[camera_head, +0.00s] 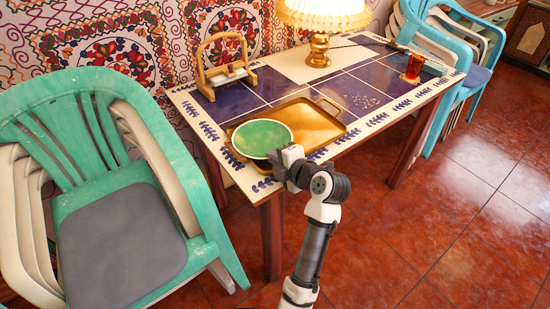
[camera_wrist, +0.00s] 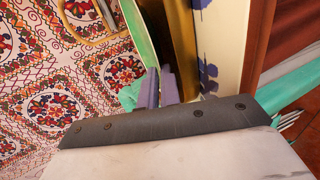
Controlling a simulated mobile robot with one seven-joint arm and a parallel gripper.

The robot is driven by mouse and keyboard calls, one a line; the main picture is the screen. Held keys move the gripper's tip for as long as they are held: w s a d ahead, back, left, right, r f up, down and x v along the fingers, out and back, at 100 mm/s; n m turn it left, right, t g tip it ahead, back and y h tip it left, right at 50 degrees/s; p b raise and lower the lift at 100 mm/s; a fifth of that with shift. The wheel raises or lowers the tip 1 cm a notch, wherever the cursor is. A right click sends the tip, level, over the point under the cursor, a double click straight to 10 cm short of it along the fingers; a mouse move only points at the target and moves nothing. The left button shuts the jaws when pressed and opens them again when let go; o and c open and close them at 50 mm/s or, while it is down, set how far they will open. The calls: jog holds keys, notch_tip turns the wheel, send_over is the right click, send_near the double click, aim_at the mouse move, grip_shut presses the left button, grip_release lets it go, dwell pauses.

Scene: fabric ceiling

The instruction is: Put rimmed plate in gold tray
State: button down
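The rimmed plate (camera_head: 262,138) is green with a pale rim. In the head view it overlaps the left end of the gold tray (camera_head: 318,126), and a small gap between them cannot be ruled out. My gripper (camera_head: 283,160) is at the plate's near right edge. In the wrist view the plate (camera_wrist: 138,32) shows nearly edge-on and runs down to my gripper's fingers (camera_wrist: 160,86), which are close together on its rim. The gold tray (camera_wrist: 182,40) is just beside it there. The tray's right part is empty.
The tiled table (camera_head: 280,85) also holds a wooden rack (camera_head: 226,68), a lit lamp (camera_head: 319,50) and a glass of reddish drink (camera_head: 413,67). Green chairs (camera_head: 120,190) stand left and blue chairs (camera_head: 460,60) right. The table's middle right is mostly clear.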

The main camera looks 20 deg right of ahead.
jog(key=c, duration=1.9)
grip_release()
jog(key=shift+r+p, duration=0.25)
jog(key=shift+p, duration=0.2)
jog(key=b+v, duration=0.3)
jog(key=v, duration=0.9)
jog(key=shift+w+a, duration=0.1)
